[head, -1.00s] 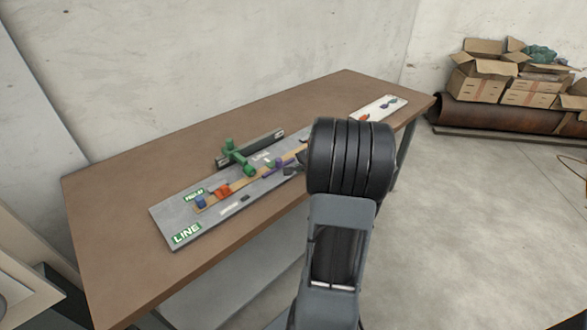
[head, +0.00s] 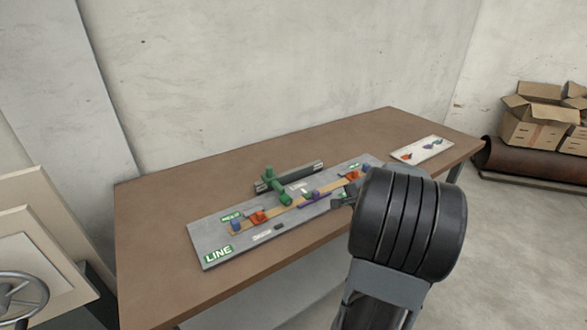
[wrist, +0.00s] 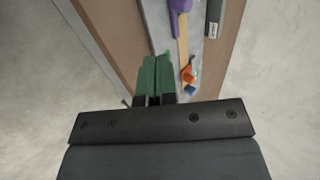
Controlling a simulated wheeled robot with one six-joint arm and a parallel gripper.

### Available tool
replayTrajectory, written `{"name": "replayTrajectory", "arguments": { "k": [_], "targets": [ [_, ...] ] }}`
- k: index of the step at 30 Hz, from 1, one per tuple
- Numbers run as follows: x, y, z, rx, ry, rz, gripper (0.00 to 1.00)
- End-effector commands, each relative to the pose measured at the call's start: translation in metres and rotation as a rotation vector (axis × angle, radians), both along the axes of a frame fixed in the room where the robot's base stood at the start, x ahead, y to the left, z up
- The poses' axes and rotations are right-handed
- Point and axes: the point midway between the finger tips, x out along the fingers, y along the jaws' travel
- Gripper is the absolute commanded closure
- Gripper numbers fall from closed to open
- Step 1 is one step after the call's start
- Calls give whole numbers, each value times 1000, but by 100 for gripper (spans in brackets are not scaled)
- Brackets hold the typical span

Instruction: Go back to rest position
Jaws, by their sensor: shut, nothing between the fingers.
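My gripper (wrist: 155,62) shows in the wrist view with its two green fingers together and nothing between them. In the head view the gripper (head: 343,198) is a small dark shape, partly hidden by my thick black arm, near the right part of the grey board (head: 205,240). The board lies on the brown table (head: 150,235). A tan strip (head: 293,209) on it carries small blue, orange and purple pieces. The wrist view shows an orange piece (wrist: 188,74) and a blue piece (wrist: 190,89) to the right of the fingers.
A green handle piece (head: 278,188) and a dark roller (head: 296,174) sit at the board's back. A white card (head: 425,147) with small pieces lies at the table's far right. Cardboard boxes (head: 535,122) stand beyond. The table's left part is clear.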

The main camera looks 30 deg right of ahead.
Motion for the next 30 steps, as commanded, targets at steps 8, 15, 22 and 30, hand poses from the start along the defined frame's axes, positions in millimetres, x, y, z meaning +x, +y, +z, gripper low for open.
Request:
{"name": "replayTrajectory", "arguments": {
  "k": [8, 15, 22, 30],
  "targets": [
    [-4, 4, -5, 15, 26, 10, 100],
    [-37, 62, -21, -38, 258, 246, 100],
    [-64, 176, 17, -343, 489, 754, 100],
    [-89, 259, 68, -741, 498, 1176, 100]
  ]
}}
